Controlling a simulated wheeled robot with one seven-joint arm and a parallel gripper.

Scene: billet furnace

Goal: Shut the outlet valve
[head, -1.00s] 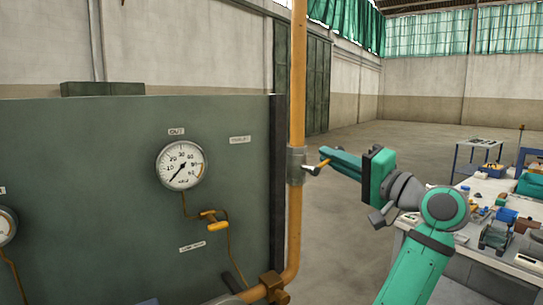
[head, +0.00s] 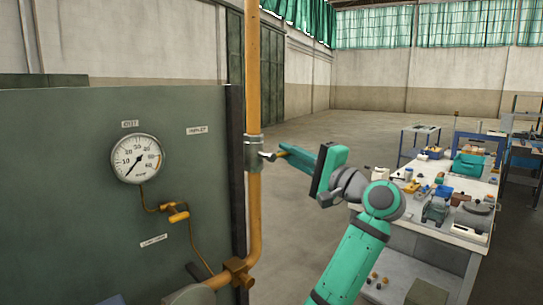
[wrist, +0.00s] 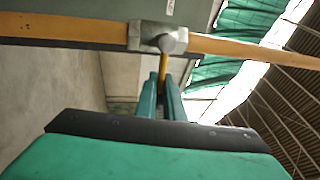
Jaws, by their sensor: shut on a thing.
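The outlet valve (head: 254,152) is a grey metal body on the vertical orange pipe, beside the green panel's right edge. Its yellow lever sticks out to the right, about level, away from the pipe. My gripper (head: 287,152) is shut on this yellow lever (wrist: 162,72), with the fingers reaching in from the right. In the wrist view the grey valve body (wrist: 158,38) sits just beyond the fingertips, and the lever runs between the two green fingers. The fingers hide the lever's outer end.
A round gauge (head: 137,158) on the panel has its needle at the low end. A smaller yellow valve handle (head: 178,213) is below it. A cluttered workbench (head: 420,220) stands at the right. Open floor lies behind the pipe.

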